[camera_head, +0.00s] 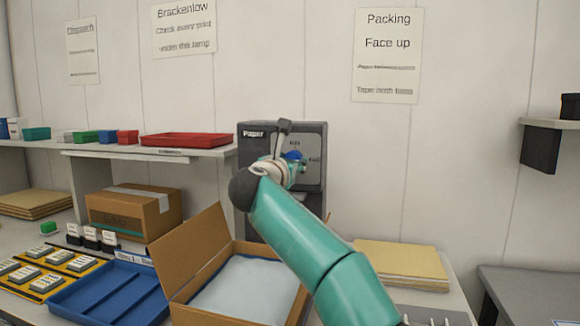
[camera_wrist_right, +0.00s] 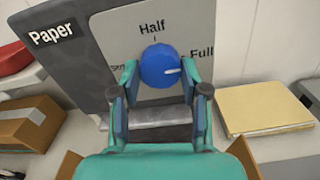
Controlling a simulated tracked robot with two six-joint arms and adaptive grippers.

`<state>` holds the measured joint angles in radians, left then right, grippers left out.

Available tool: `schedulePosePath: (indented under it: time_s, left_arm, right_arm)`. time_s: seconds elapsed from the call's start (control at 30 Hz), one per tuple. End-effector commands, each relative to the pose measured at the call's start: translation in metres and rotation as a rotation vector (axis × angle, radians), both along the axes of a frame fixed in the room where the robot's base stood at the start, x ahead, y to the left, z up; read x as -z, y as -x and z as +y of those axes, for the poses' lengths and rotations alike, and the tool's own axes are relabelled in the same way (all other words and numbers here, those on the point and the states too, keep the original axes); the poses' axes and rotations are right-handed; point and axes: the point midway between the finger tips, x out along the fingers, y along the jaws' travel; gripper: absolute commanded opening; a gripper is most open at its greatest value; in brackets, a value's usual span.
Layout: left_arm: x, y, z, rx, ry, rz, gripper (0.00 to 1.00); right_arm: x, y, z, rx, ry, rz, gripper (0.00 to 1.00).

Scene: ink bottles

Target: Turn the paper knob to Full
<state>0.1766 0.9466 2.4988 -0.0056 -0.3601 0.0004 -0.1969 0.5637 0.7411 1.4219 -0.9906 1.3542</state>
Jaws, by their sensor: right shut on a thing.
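A dark paper machine (camera_head: 253,152) labelled "Paper" stands against the wall. Its grey panel (camera_wrist_right: 197,22) carries a round blue knob (camera_wrist_right: 160,66), with "Half" above, "Full" at the right and a partly hidden label at the left. The knob's white mark points right, on the Full side, slightly below the word. My right gripper (camera_wrist_right: 159,85) is shut on the knob, one finger on each side. In the head view the right gripper (camera_head: 292,166) reaches the panel and covers much of the knob (camera_head: 294,155). My left gripper is not in view.
An open cardboard box (camera_head: 192,248) stands in front of the machine, below my right arm. A blue tray (camera_head: 103,298) and a closed carton (camera_head: 135,210) are at the left. Yellowish folders (camera_head: 402,262) lie at the right. A red tray (camera_head: 187,140) is on the shelf.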

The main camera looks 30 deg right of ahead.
Motion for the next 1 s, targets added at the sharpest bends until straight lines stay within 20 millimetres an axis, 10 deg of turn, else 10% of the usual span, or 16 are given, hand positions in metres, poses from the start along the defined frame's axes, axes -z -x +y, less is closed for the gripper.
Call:
schedulePosePath:
  time_s: [0.6,0.63,0.7,1.0]
  left_arm:
    - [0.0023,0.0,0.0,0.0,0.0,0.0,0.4]
    - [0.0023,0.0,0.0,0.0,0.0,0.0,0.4]
    - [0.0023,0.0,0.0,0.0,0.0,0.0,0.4]
    - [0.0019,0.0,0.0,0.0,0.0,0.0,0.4]
  right_arm:
    - [0.0072,-0.0026,0.0018,-0.001,-0.04,-0.025,0.1]
    - [0.0071,-0.0026,0.0018,-0.001,-0.039,-0.024,0.5]
    - [0.0061,-0.0023,0.0015,-0.001,-0.038,-0.026,0.61]
    - [0.0025,-0.0009,0.0006,-0.001,-0.035,-0.032,0.7]
